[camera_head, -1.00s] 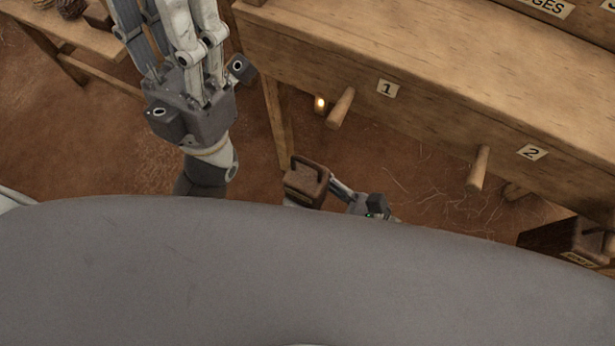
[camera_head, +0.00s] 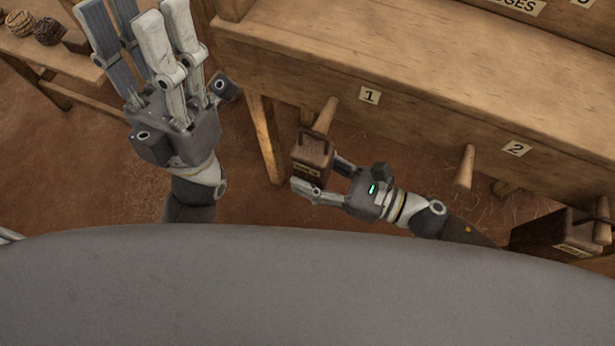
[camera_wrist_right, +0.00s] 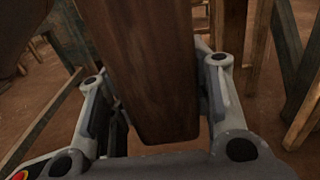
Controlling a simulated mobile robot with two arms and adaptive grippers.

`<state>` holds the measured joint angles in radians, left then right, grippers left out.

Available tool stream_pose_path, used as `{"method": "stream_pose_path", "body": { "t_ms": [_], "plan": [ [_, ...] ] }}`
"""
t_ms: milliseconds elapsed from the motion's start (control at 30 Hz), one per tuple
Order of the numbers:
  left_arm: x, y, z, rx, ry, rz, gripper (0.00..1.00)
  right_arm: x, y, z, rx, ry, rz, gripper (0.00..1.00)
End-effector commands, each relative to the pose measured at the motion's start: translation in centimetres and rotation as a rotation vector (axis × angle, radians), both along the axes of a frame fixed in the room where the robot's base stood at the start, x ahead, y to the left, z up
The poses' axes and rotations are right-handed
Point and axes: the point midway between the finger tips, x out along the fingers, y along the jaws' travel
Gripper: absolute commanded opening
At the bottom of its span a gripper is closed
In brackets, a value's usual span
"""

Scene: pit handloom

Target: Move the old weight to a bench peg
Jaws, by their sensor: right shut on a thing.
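The weight (camera_head: 312,166) is a dark brown wooden block with a handle on top and a small label. My right gripper (camera_head: 318,179) is shut on it, and it hangs upright below bench peg 1 (camera_head: 326,117). The handle appears close to the peg's tip; I cannot tell whether it is around it. In the right wrist view the block (camera_wrist_right: 150,70) fills the space between the fingers. Peg 2 (camera_head: 465,168) is bare. My left gripper (camera_head: 135,18) is open and empty, raised at the left.
The wooden bench (camera_head: 390,45) runs across the upper right, with number labels on its front. Another dark weight (camera_head: 550,236) is at the right edge beside a peg (camera_head: 604,210). A low table (camera_head: 75,70) with yarn balls is at upper left.

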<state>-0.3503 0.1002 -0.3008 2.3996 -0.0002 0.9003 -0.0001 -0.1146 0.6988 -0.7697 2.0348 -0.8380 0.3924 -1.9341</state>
Motion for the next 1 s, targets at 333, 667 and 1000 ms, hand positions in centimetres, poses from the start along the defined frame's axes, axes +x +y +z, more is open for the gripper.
{"method": "stream_pose_path", "body": {
  "t_ms": [333,667,1000],
  "plan": [
    [0.0,0.0,-0.3,0.000,0.001,0.000,0.40,2.4,-0.7,0.1,0.001,-0.003,0.000,0.09],
    [0.0,0.0,-0.9,0.000,0.000,0.000,0.40,3.8,-1.2,-0.5,0.002,-0.002,0.000,0.09],
    [0.0,0.0,-1.2,0.000,0.000,0.001,0.40,4.0,-1.3,-0.6,0.002,-0.001,0.000,0.09]
  ]
}}
